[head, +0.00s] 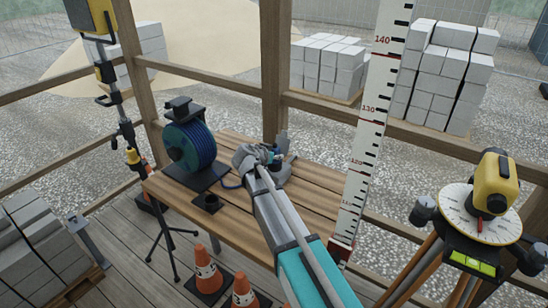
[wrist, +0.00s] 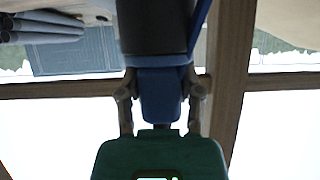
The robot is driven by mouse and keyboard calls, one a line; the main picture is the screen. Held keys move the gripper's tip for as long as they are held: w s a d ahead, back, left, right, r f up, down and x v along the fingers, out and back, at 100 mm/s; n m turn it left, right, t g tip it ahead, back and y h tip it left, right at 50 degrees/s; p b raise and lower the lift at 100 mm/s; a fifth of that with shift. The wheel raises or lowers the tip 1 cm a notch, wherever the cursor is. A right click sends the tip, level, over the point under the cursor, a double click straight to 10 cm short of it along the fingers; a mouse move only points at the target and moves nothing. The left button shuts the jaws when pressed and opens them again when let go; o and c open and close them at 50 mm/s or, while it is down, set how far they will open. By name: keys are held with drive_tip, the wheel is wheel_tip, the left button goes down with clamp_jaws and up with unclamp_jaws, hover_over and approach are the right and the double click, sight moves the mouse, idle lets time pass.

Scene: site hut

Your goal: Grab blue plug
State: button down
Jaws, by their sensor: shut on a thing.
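The blue plug (wrist: 160,95) is between the two fingers of my gripper (wrist: 161,92) in the wrist view. The fingers are shut on its sides. A thick dark cylinder (wrist: 155,28) adjoins the plug; I cannot tell whether it is part of it. A blue cable (wrist: 199,28) runs beside the cylinder. In the head view my gripper (head: 276,156) is over the back of the wooden table, and my arm hides most of the plug.
A white measuring staff (head: 372,120) rises at right, near a yellow level instrument (head: 492,185). Orange cones (head: 207,270) stand in front.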

sight(274, 148)
wheel_tip(274, 148, up, 3)
drive_tip(key=p, duration=0.3)
drive_tip(key=d+r+p+v, duration=0.1)
drive_tip(key=d+p+v, duration=0.1)
drive_tip(key=p+v, duration=0.8)
drive_tip(key=shift+r+v, duration=0.2)
drive_tip(key=shift+v, duration=3.45)
drive_tip(key=shift+d, duration=0.15)
